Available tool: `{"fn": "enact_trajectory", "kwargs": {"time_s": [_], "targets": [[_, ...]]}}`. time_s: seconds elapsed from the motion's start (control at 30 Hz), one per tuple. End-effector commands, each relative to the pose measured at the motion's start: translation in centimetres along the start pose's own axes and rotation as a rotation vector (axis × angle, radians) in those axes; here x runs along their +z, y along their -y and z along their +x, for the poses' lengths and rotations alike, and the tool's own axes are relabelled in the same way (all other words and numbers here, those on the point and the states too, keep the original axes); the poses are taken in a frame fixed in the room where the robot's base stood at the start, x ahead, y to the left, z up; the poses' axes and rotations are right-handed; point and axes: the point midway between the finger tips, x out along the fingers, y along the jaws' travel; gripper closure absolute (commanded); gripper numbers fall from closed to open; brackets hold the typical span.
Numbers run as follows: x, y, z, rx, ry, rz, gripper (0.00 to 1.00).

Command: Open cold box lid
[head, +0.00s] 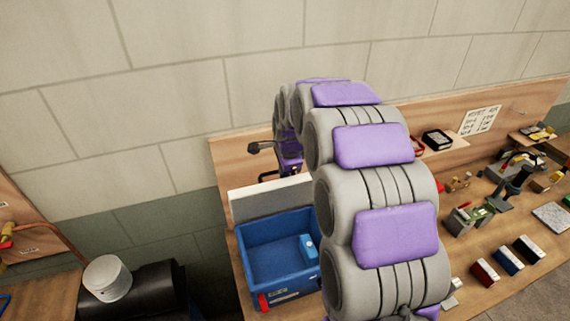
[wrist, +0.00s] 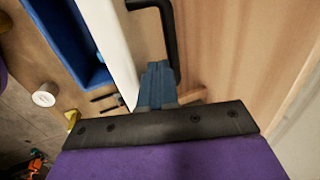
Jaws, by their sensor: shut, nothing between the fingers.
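The cold box (head: 245,275) is an open blue tub on the bench, left of my arm in the head view. Its white lid (head: 268,199) stands steeply raised along the box's back edge. A small light-blue item (head: 308,245) lies inside the box. My gripper (wrist: 160,68) is shut and empty, on the lid's back side, between the lid and the wooden back panel. In the wrist view the lid (wrist: 108,40) is just left of the fingers, and a black bar handle (wrist: 168,25) is close by the fingertips. Whether they touch is unclear.
The wooden back panel (head: 228,155) rises close behind the lid. Right of my arm, the bench holds red, blue and black boxes (head: 507,257), a vise-like tool (head: 470,215) and a grey plate (head: 552,216).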

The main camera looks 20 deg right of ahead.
Motion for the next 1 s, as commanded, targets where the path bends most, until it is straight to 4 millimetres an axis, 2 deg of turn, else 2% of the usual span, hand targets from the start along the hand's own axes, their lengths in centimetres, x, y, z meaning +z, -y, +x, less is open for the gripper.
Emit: {"fn": "enact_trajectory", "kwargs": {"time_s": [0.37, 1.0], "targets": [[-0.1, 0.5, 0.0, 0.013, -0.001, 0.001, 1.00], [0.0, 5.2, 0.9, 0.194, -0.002, 0.000, 1.00]]}}
